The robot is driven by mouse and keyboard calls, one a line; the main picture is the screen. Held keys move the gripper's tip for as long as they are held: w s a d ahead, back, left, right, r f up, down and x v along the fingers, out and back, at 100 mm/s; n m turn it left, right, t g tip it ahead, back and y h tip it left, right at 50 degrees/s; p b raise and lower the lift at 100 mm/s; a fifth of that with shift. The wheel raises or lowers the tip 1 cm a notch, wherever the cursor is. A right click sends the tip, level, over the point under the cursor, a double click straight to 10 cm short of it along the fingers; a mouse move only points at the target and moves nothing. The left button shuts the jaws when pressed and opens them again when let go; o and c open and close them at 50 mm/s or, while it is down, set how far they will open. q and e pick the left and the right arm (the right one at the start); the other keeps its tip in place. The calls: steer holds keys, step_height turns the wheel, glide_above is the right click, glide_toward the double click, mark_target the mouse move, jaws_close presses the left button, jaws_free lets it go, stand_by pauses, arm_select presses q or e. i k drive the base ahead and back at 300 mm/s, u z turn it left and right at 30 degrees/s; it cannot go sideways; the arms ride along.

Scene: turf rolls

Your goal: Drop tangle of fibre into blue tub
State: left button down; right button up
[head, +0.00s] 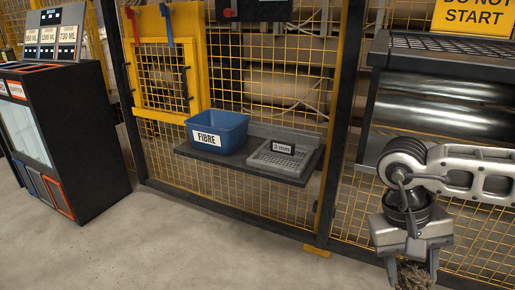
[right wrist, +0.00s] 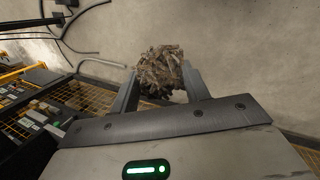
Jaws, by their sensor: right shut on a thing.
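The tangle of fibre (head: 414,276) is a brown, stringy clump at the lower right of the head view, partly cut off by the frame's bottom edge. My right gripper (head: 412,272) is shut on it and points downward. In the right wrist view the tangle (right wrist: 160,72) sits between the two fingertips of the right gripper (right wrist: 160,88), above bare floor. The blue tub (head: 217,131), labelled FIBRE, stands on a dark shelf left of and apart from the right gripper. The tub's inside shows only in part, and no fibre shows in it. My left gripper is not in view.
The shelf (head: 240,167) is fixed to a yellow mesh fence and also holds a grey tray with a 3 mm label (head: 283,158). A black cabinet (head: 65,130) stands at left. Concrete floor is clear in front.

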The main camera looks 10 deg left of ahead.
mark_target(218, 150)
steer(key=u, duration=1.05)
steer(key=i, duration=0.85)
steer(key=z, duration=0.6)
